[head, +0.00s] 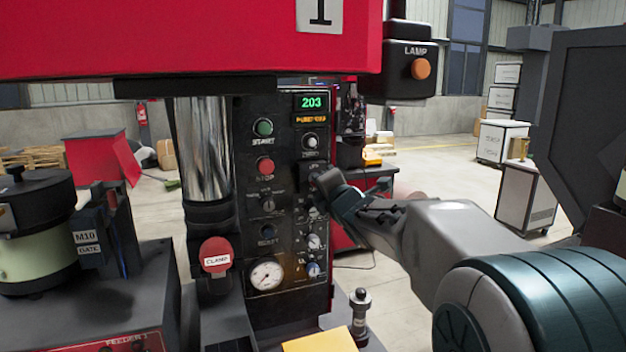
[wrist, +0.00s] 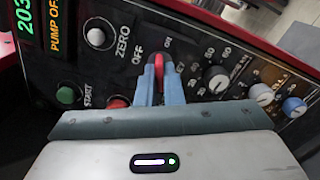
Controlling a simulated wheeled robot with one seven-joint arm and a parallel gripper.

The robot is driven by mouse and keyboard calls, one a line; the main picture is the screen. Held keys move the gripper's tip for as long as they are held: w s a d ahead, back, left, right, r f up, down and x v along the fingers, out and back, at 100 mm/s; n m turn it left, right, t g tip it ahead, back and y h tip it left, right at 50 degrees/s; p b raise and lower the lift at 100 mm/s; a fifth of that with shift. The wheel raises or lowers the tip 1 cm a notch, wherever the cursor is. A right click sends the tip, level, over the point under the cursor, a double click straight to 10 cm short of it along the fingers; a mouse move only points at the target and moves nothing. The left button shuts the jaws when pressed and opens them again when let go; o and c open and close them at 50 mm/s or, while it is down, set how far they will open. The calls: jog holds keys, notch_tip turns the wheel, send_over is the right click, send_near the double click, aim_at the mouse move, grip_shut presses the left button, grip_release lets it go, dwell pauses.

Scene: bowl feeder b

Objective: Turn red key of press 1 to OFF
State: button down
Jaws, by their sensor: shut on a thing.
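The control panel (head: 285,225) of press 1 stands upright at the centre of the head view, under the red press head marked 1. My gripper (head: 322,184) reaches it from the right, its tips at the upper right part of the panel. In the wrist view the red key (wrist: 159,66) sits between the two blue-grey fingers of my gripper (wrist: 159,88), which are shut on it. The label OFF is just left of the key and ON is to its upper right. The key's exact angle is hard to tell. My gripper hides the key in the head view.
A display (head: 311,102) reads 203. A red CLAMP knob (head: 216,255) sticks out at the panel's left.

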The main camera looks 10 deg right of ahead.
jog(key=shift+f+n+b, duration=0.2)
jog(key=shift+n+b, duration=0.9)
jog(key=shift+b, duration=0.3)
jog(key=shift+r+n+b, duration=0.1)
jog(key=shift+n+b, duration=1.15)
jog(key=shift+n, duration=0.15)
